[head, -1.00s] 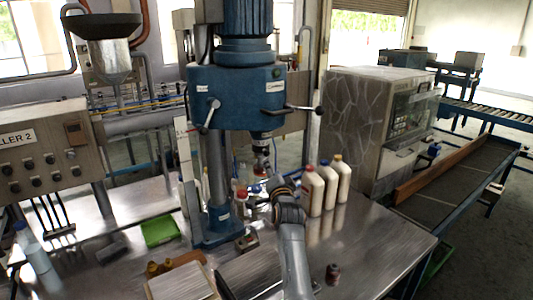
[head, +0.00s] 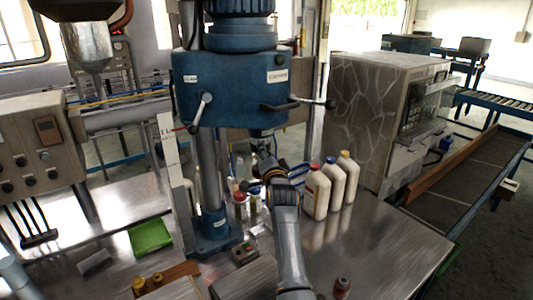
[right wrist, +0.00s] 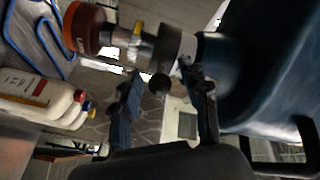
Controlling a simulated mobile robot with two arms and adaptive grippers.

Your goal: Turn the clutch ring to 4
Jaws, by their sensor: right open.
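The blue drill-press-like machine (head: 228,85) stands on the metal table, with its spindle (head: 262,143) pointing down under the head. In the right wrist view the spindle shows sideways: a grey metal collar (right wrist: 174,45), a narrower section with a yellow band (right wrist: 134,42) and an orange-red end piece (right wrist: 85,28). I cannot read a number on any ring. My right gripper (right wrist: 165,100) is open and empty, its fingers beside the collar, which is above them in that view. In the head view my right gripper (head: 264,168) hides the spindle's lower end. My left gripper is not in view.
Several white bottles (head: 317,192) stand right of my right arm. Small bottles (head: 240,207) stand near the machine's column. A green tray (head: 150,236) and a small box with buttons (head: 243,253) lie on the table. A lever handle (head: 300,103) sticks out from the head's right side.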

